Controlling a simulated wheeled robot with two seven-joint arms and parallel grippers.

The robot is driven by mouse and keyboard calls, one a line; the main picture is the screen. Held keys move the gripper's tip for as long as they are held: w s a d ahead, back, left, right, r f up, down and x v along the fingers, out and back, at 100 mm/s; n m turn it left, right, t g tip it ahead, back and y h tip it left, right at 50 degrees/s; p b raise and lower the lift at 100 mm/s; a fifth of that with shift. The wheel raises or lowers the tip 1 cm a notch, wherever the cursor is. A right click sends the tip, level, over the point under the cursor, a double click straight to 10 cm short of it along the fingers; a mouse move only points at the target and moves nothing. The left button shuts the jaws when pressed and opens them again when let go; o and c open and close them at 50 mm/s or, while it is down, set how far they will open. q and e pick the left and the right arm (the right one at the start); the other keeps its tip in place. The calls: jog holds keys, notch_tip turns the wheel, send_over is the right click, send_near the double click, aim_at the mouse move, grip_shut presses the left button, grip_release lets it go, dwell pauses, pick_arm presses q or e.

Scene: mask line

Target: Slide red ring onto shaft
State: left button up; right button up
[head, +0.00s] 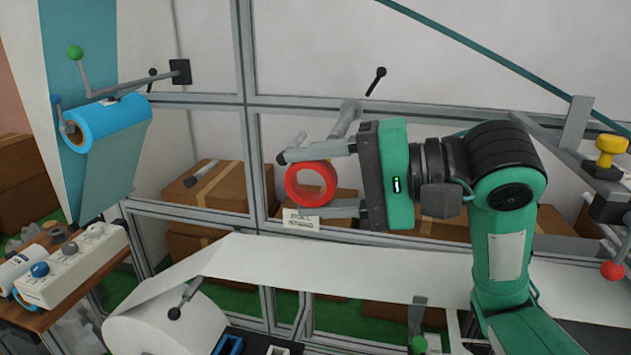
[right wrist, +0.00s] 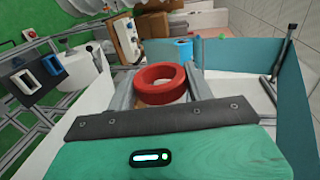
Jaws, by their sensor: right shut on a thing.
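The red ring (head: 311,184) is held between the two grey fingers of my right gripper (head: 295,184), clear of the web below it. One finger is above the ring and one below, and its hole shows from the front. In the right wrist view the ring (right wrist: 160,84) sits between the fingers (right wrist: 158,86). Just behind the upper finger a grey shaft (head: 345,120) juts from the frame rail, partly hidden. I cannot tell which shaft is meant. My left gripper is out of view.
A blue roll (head: 110,122) hangs at upper left on the metal frame. A wide white web (head: 340,268) runs below my gripper from a large white roll (head: 165,325). Brown boxes (head: 222,186) stand behind the frame. A white switch box (head: 72,268) sits at left.

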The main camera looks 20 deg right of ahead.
aim_at(346, 130)
jog(key=shift+w+d, duration=0.7)
jog(key=shift+w, duration=0.2)
jog(key=shift+w+d, duration=0.65)
jog(key=shift+w, duration=0.2)
jog(key=shift+w+d, duration=0.1)
jog(key=shift+w+d, duration=0.65)
jog(key=shift+w, duration=0.2)
jog(key=shift+w+d+p, duration=0.3)
jog(key=shift+w+d, duration=0.5)
jog(key=shift+w, duration=0.25)
jog(key=shift+w+d+p, duration=0.3)
jog(key=shift+w+d, duration=0.45)
jog(key=shift+w, duration=0.25)
jog(key=shift+w+d+p, duration=0.25)
jog(key=shift+w+d, duration=0.5)
jog(key=shift+w, duration=0.25)
jog(key=shift+w, duration=0.1)
jog(key=shift+w+d+p, duration=0.45)
jog(key=shift+w+d, duration=0.3)
jog(key=shift+w, duration=0.2)
jog(key=shift+w+d+p, duration=0.4)
jog(key=shift+w+d, duration=0.35)
jog(key=shift+w, duration=0.2)
